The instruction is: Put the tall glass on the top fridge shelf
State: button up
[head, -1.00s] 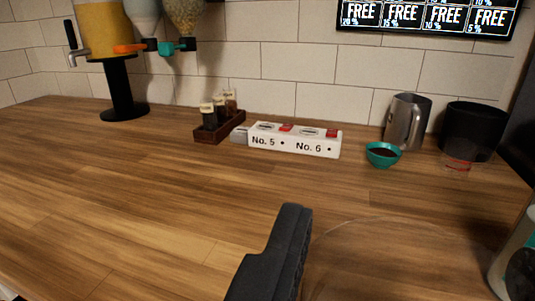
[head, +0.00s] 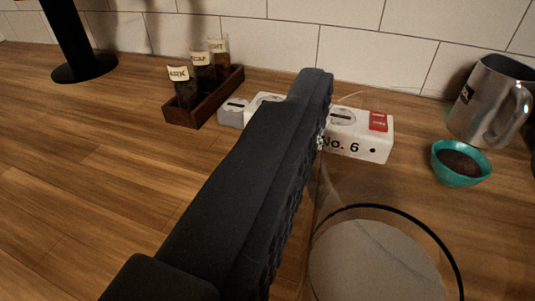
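One black finger of my gripper (head: 245,190) crosses the middle of the head view, with its ribbed inner side facing right. The other finger is not visible. Just right of the finger is a clear, see-through round vessel (head: 345,195), probably the tall glass. Its outline is faint. A dark ring and a pale grey disc show through or below it at the lower right. I cannot tell whether the finger presses on the glass or stands just beside it. The fridge and its shelf are not in view.
A white block marked No. 6 (head: 360,148) stands behind the finger, partly hidden. A wooden rack (head: 214,100) with small labelled jars is at its left. A teal bowl (head: 460,178) and a steel pitcher (head: 482,105) are at the right.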

jog(key=w+a+f, duration=0.1)
jog(key=w+f, duration=0.1)
jog(key=w, duration=0.6)
jog(key=w+a+f+p, duration=0.1)
jog(key=w+f, duration=0.2)
jog(key=w, duration=0.4)
jog(key=shift+w, duration=0.4)
jog(key=o, duration=1.5)
jog(key=b+v, duration=0.2)
jog(key=v, duration=1)
jog(key=shift+r, duration=0.1)
